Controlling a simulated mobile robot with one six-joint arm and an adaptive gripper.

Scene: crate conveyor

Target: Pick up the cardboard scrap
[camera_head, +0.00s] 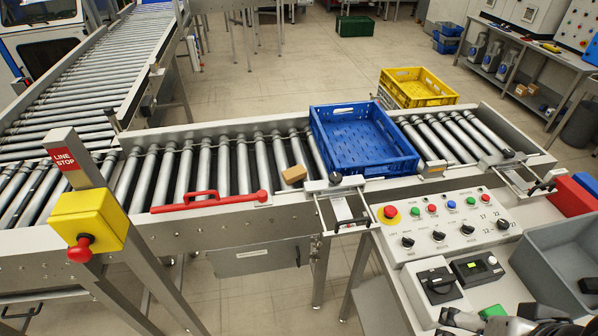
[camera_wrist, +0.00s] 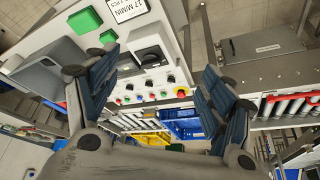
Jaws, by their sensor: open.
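The cardboard scrap (camera_head: 294,174) is a small tan block on the roller conveyor (camera_head: 90,241), at its near side. It lies just left of the blue crate (camera_head: 325,160) and close to the right end of the red lever (camera_head: 210,201). I cannot make out the scrap in the wrist view. My gripper (camera_wrist: 157,72) is open and empty, its two fingers spread apart above the control panel. In the head view only dark parts of my arm show at the bottom right corner, away from the scrap.
The control panel (camera_head: 462,247) with buttons and knobs stands in front of the conveyor. A grey bin (camera_head: 545,270) is at the right. A yellow line-stop box (camera_head: 90,219) on a post rises at the left. A yellow crate (camera_head: 430,83) is behind the conveyor.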

